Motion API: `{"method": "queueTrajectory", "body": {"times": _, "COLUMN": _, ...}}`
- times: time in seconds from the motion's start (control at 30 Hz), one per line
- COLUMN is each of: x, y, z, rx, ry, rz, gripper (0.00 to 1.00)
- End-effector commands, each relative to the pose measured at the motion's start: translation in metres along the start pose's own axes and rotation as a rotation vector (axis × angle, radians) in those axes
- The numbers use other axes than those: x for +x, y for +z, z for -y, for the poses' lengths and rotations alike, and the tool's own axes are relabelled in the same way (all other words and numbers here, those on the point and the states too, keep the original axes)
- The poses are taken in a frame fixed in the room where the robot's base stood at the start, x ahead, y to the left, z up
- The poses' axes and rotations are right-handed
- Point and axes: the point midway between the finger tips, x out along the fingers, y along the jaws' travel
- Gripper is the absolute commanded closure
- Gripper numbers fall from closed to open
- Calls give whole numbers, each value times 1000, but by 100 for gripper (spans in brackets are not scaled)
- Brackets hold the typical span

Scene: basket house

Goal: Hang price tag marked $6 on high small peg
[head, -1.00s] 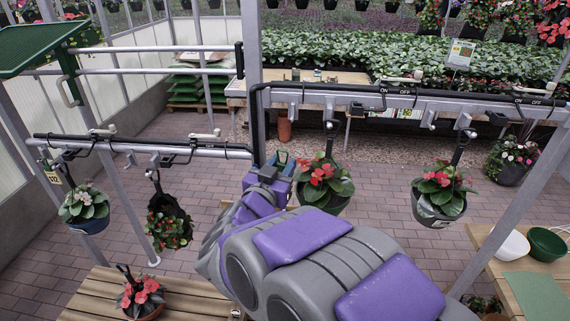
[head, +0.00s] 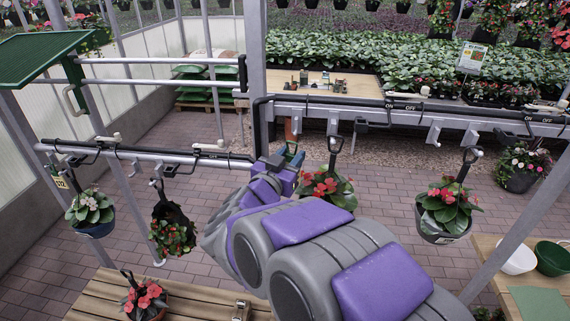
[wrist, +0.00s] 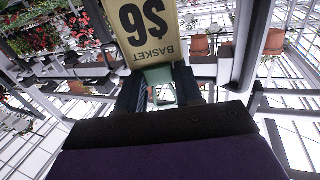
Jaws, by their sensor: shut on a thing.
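The yellow price tag marked $6 and "BASKET" (wrist: 150,28) shows upside down in the wrist view. My gripper (wrist: 160,92) is shut on it, with a pale green piece between the dark fingers below the tag. In the head view my gripper (head: 288,156) is just below the left end of the high rail (head: 385,112), left of a hanging red-flower pot; the tag's face is not readable there. Small grey pegs (head: 434,132) stick out along the high rail. Which one is the small peg is not clear.
The lower rail (head: 150,154) at left carries a yellow tag marked 12 (head: 59,178) and hanging pots (head: 172,228). Red-flower pots hang from the high rail (head: 443,208). A wooden bench (head: 100,295) stands in front, and a metal post (head: 255,60) rises behind my gripper.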

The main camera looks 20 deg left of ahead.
Motion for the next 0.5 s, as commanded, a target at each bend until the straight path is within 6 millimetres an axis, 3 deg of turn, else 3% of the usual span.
{"method": "queueTrajectory", "body": {"times": 0.5, "x": 36, "y": 4, "z": 17, "rx": -2, "ry": -1, "rz": -2, "gripper": 89}}
